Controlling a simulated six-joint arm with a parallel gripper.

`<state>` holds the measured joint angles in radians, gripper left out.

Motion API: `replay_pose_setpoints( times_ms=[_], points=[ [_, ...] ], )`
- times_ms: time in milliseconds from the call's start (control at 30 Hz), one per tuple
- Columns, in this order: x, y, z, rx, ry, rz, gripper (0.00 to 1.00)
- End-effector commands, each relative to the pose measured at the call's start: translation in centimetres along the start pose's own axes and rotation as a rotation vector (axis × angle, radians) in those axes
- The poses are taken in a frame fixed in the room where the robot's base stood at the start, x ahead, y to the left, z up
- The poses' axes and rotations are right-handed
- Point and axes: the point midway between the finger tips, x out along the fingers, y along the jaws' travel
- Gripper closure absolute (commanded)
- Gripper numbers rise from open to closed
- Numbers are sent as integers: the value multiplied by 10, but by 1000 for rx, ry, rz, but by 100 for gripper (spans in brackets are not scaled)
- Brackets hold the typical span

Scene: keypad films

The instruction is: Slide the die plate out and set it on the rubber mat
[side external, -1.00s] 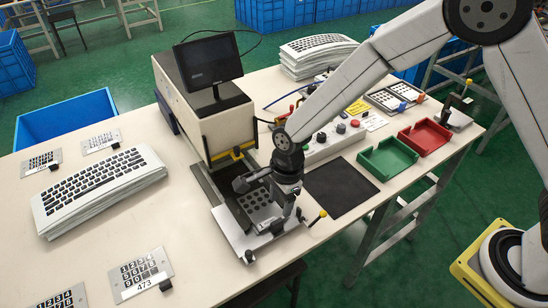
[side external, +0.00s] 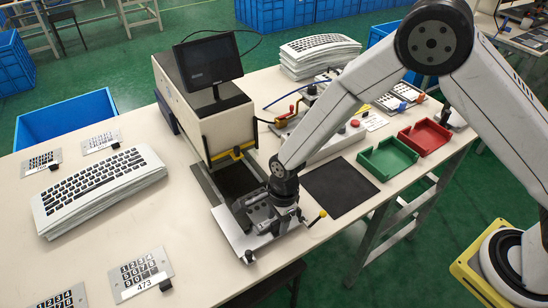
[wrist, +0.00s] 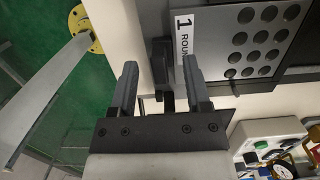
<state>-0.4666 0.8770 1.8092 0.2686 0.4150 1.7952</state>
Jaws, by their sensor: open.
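The die plate (wrist: 255,40) is a grey plate with rows of round holes and a white label reading "1 ROUND", in the upper right of the wrist view. A black tab (wrist: 164,62) stands at its near edge. My gripper (wrist: 161,75) is open, with one finger on each side of the tab and gaps showing between. In the side view my gripper (side external: 256,219) is low over the metal shelf at the front of the press, and my wrist hides most of the die plate. The rubber mat (side external: 341,188) lies flat and bare on the table to the right.
The press (side external: 216,120) with its monitor stands behind the shelf. A yellow-knobbed lever (side external: 318,217) sticks out between shelf and mat. A green tray (side external: 388,159) and a red tray (side external: 425,138) lie beyond the mat. Keypad stacks (side external: 100,190) and number plates lie at left.

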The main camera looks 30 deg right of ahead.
Motion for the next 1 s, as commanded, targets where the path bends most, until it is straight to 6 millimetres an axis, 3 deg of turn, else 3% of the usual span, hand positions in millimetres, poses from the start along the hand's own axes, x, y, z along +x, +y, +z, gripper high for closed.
replay_pose_setpoints(
  times_ms=[467, 533, 667, 700, 1000],
  points=[
    [10, 0, 0, -2, 0, -1, 38],
    [10, 0, 0, -2, 0, -1, 54],
    [10, 0, 0, -1, 0, -1, 95],
    [10, 0, 0, -1, 0, -1, 100],
    [10, 0, 0, -1, 0, -1, 100]
  ],
)
